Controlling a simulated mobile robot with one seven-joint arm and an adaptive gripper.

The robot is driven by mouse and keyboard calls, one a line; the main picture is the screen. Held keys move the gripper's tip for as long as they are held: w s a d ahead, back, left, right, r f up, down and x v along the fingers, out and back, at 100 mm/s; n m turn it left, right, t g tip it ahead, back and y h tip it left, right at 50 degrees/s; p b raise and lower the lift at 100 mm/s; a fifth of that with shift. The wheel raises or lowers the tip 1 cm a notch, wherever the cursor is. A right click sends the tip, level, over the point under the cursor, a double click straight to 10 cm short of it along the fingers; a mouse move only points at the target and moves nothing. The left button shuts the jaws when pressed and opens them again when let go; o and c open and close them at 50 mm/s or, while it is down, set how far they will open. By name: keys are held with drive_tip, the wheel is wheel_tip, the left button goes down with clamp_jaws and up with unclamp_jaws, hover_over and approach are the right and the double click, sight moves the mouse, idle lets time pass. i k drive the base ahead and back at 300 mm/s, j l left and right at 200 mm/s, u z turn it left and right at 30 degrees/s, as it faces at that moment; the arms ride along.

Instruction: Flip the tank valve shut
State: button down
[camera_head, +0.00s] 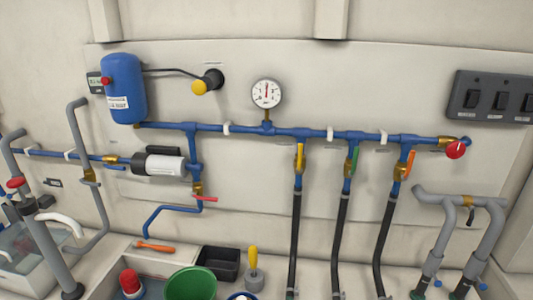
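No readable label tells me which valve is the tank valve. A brass valve with a red lever (205,198) sits below the white and black pump (162,164); its lever points right, across the vertical blue pipe. Three valves hang from the blue manifold: a yellow lever (300,157), a green lever (354,161) and an orange lever (409,164), all roughly along their pipes. A brass valve with a round red knob (456,149) is at the manifold's right end. Another brass valve (111,159) is left of the pump. My gripper is not in view.
A blue tank (124,89), a gauge (267,94) and a switch panel (492,98) are on the wall. Grey pipes stand at left and right.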

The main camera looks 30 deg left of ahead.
sight(104, 164)
drive_tip(key=u, duration=2.4)
drive_tip(key=i+j+u, duration=0.15)
